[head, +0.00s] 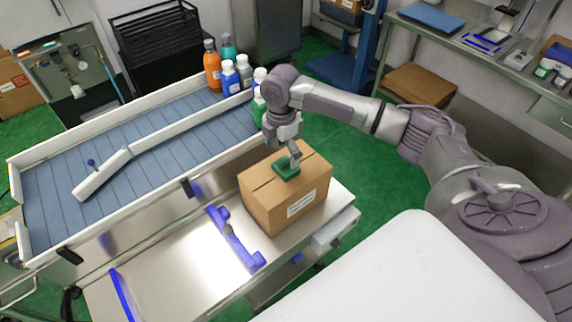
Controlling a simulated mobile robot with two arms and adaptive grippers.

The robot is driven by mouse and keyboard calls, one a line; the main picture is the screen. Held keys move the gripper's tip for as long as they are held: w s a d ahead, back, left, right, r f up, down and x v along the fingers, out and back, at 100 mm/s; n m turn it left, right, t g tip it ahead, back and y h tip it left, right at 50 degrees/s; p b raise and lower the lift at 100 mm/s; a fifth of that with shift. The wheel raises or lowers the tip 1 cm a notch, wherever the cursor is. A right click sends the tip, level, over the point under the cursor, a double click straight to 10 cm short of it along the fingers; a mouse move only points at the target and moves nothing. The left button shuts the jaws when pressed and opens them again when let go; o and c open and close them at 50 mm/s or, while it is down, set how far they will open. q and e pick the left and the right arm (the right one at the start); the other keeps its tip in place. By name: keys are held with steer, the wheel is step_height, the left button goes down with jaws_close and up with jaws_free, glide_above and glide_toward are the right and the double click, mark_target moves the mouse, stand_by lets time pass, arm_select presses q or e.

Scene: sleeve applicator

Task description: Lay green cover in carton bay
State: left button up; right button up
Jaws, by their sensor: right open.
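A brown cardboard carton (290,198) with a white label on its front stands at the right end of the metal table. A small green piece, which looks like the green cover (285,171), lies on or just above the carton's top. My right gripper (295,163) points down at the green piece from above, with its fingers open right beside it. Whether the fingers touch it is not clear. The gripper partly hides the piece's right side. My left gripper is not in view.
The metal table (190,262) is bare left of the carton except for a blue bracket (236,240) and a blue strip (123,295). Behind is a conveyor (70,185) with a white diverter bar (102,174) and several bottles (229,78) at its far end.

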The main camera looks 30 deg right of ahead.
mark_target(283, 163)
steer(key=shift+s+f+p, duration=0.1)
steer(key=shift+f+p, duration=0.2)
steer(key=shift+f, duration=0.3)
step_height(283, 163, down, 4)
steer(key=shift+s+r+p, duration=0.15)
steer(key=shift+r+p, duration=0.05)
steer(key=shift+p, duration=0.4)
steer(key=shift+f, duration=0.4)
steer(key=shift+c, duration=0.3)
steer(key=c, duration=1.3)
steer(key=shift+r, duration=0.1)
